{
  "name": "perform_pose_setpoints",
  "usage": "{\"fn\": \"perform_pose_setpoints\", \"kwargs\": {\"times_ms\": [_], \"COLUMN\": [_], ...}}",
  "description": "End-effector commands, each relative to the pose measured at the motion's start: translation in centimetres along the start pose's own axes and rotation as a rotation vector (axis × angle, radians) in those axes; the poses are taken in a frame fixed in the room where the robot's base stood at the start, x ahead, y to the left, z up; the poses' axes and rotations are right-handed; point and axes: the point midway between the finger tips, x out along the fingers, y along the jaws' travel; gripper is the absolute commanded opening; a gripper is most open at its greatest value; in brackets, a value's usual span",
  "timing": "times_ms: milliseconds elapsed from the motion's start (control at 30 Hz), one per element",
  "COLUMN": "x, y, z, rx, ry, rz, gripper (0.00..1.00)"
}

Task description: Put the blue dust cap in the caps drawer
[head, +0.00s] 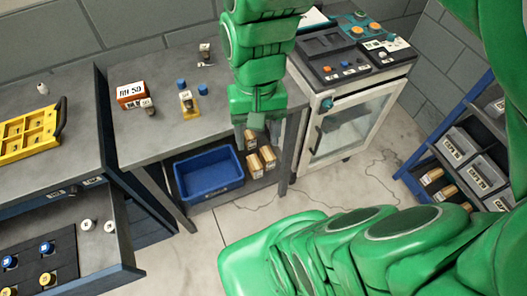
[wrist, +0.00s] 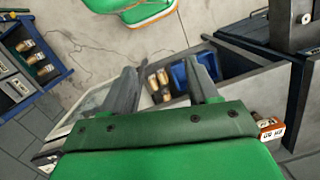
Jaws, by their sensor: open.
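Two small blue pieces stand on the grey bench in the head view: one blue cap (head: 203,89) at the right, another (head: 181,84) behind a yellow labelled piece (head: 188,103). I cannot tell which is the dust cap. An open drawer (head: 122,270) at the lower left holds a dark insert with blue and yellow round caps, and white round pieces beside it. My gripper (head: 256,122) is to the right of the blue pieces, by the bench's right end. In the wrist view its fingers (wrist: 164,68) are apart with nothing between them.
A blue bin (head: 210,188) and several wooden-looking blocks sit on the shelf below the bench. An orange-white box (head: 131,95) and a yellow tray (head: 28,137) stand to the left. A machine (head: 350,110) stands right of the bench; a blue rack (head: 410,180) is farther right.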

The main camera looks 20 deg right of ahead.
Motion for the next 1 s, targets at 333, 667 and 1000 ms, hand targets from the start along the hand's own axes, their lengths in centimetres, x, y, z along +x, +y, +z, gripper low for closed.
{"fn": "perform_pose_setpoints", "kwargs": {"times_ms": [333,667,1000], "x": [-0.7,0.1,2.0], "y": [-3.0,-5.7,-7.4], "z": [-8.2,-15.9,-24.1], "rx": [0.335,0.664,1.029], "ry": [0.037,0.016,-0.029], "rz": [-0.089,-0.193,-0.294], "gripper": [0.59,0.59,0.59]}}
